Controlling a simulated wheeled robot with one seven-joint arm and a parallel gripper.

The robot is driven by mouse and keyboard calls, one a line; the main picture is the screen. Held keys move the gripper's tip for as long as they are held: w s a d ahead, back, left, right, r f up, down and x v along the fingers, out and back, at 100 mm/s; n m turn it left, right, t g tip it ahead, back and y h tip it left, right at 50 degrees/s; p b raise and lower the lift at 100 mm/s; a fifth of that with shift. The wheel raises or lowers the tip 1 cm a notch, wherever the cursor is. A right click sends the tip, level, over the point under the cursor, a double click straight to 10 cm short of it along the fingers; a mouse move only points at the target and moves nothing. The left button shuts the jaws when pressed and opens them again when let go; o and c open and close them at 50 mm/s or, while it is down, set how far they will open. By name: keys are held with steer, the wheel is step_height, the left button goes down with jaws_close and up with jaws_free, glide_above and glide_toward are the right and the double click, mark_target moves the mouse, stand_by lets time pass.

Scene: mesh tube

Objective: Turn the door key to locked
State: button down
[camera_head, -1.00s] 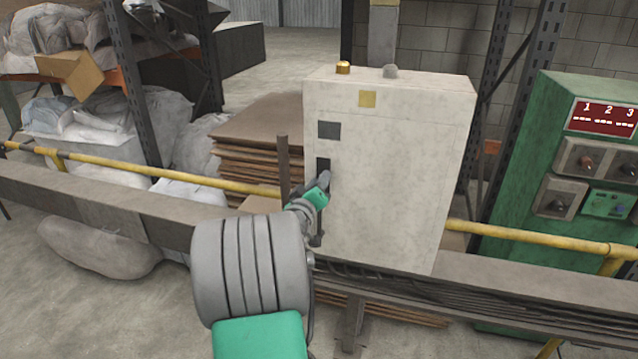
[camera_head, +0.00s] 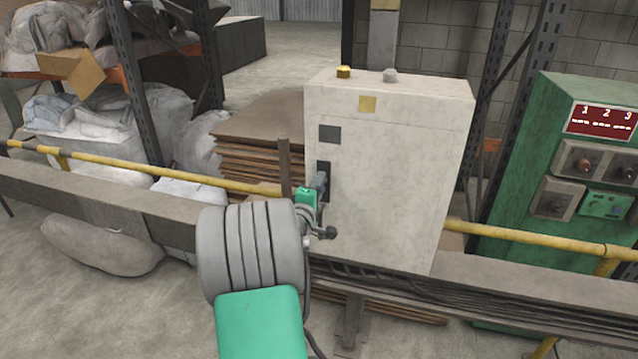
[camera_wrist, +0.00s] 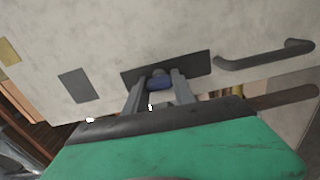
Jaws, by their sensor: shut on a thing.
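The pale cabinet (camera_head: 400,170) stands upright with its door facing me. A dark lock plate (camera_wrist: 195,68) is on the door; in the head view it shows as a narrow upright strip (camera_head: 324,168). In the head view my gripper (camera_head: 320,183) reaches the plate from the left and hides the key. The key's exact angle is hard to tell.
A dark bar handle (camera_wrist: 265,57) sits on the door close to the lock plate. A dark square (camera_head: 329,134) is above the plate. A yellow rail (camera_head: 540,236) passes the cabinet on both sides. A green control panel (camera_head: 570,150) stands at the right.

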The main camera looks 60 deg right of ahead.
steer(key=shift+n, duration=0.3)
steer(key=c, duration=1)
jaws_free()
steer(key=shift+c, duration=0.2)
steer(key=s+a+b, duration=0.1)
steer(key=a, duration=0.6)
steer(key=shift+a, duration=0.4)
steer(key=shift+s, duration=0.1)
